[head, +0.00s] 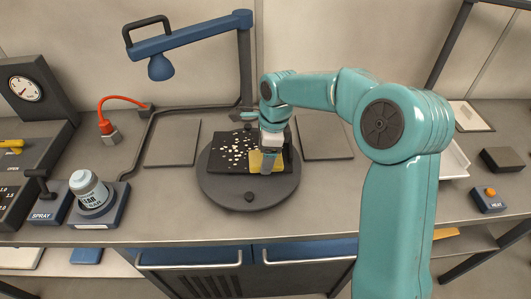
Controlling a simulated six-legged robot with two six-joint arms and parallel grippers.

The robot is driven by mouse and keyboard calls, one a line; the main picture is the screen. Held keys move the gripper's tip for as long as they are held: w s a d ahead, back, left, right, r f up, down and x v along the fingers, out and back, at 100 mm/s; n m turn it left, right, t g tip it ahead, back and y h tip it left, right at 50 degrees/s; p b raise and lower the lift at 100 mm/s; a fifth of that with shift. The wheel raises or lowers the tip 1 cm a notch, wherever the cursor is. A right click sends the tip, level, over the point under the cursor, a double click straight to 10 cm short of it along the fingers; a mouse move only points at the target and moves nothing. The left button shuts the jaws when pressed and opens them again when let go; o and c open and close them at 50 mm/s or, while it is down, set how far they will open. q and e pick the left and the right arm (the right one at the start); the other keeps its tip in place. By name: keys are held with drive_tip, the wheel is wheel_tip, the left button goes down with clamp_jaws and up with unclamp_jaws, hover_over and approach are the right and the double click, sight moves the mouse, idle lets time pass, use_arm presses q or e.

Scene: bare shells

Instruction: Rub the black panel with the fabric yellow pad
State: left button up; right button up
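The black panel (236,167) lies flat on a round dark grey turntable in the middle of the bench. White specks are scattered over its left and middle part, and its right part looks mostly bare. The yellow pad (255,162) is at the panel's right part, low against its surface. My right gripper (268,168) points down over the pad, with a grey finger in front of it and yellow showing on both sides. It appears shut on the pad; the far finger is hidden. My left gripper is not in view.
The turntable (248,197) has flat grey plates to its left (172,143) and right (324,138). A blue lamp (190,38) arches above. A spray jar (90,190) stands at left, a heat switch box (489,199) at right. The bench front is clear.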

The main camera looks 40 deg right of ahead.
drive_tip(key=shift+f+b, duration=0.5)
drive_tip(key=shift+f, duration=0.25)
drive_tip(key=shift+r, duration=0.1)
